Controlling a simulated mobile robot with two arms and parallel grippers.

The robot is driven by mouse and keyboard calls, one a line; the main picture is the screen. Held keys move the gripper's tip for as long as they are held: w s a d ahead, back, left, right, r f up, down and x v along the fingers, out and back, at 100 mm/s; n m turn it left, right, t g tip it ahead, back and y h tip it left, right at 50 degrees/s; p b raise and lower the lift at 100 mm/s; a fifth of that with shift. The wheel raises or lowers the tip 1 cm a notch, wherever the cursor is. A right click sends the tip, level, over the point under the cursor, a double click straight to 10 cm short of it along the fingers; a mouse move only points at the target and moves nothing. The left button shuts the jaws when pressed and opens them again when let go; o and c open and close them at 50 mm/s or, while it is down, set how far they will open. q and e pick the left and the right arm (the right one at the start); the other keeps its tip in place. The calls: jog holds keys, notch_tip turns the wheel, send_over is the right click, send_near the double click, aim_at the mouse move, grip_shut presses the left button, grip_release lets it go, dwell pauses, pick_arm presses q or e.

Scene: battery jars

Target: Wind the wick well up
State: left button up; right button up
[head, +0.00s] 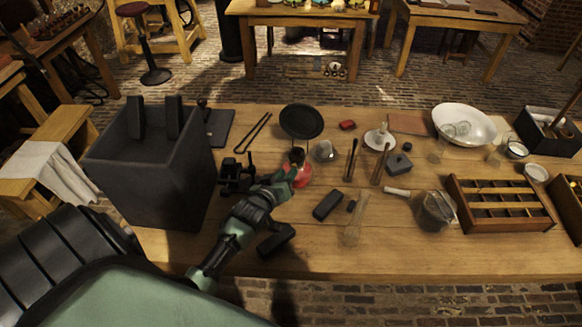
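A small lamp with a red body (302,174) and a dark burner top (297,155) stands upright on the wooden bench near the middle of the head view. The wick and its winding knob are too small to make out. My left gripper (287,178) reaches in from the lower left and is right at the lamp's left side, overlapping part of the red body. I cannot tell whether its fingers touch the lamp or how far apart they are. My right gripper is not in view.
A round black disc (302,121) stands behind the lamp, with a small glass jar (325,151) to its right. A large dark box (150,185) is at the left. A dark block (328,205) lies in front. A wooden compartment tray (500,207) and white bowl (480,112) are at the right.

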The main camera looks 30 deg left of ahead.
pick_arm(q)
jog(key=x, duration=0.3)
jog(key=shift+w+a+f, duration=0.1)
jog(key=shift+w+f, duration=0.05)
jog(key=shift+w, duration=0.2)
grip_shut()
jog(key=shift+m+g+y+p, duration=0.3)
jog(key=shift+m+y+p, duration=0.2)
jog(key=shift+m+p, duration=0.1)
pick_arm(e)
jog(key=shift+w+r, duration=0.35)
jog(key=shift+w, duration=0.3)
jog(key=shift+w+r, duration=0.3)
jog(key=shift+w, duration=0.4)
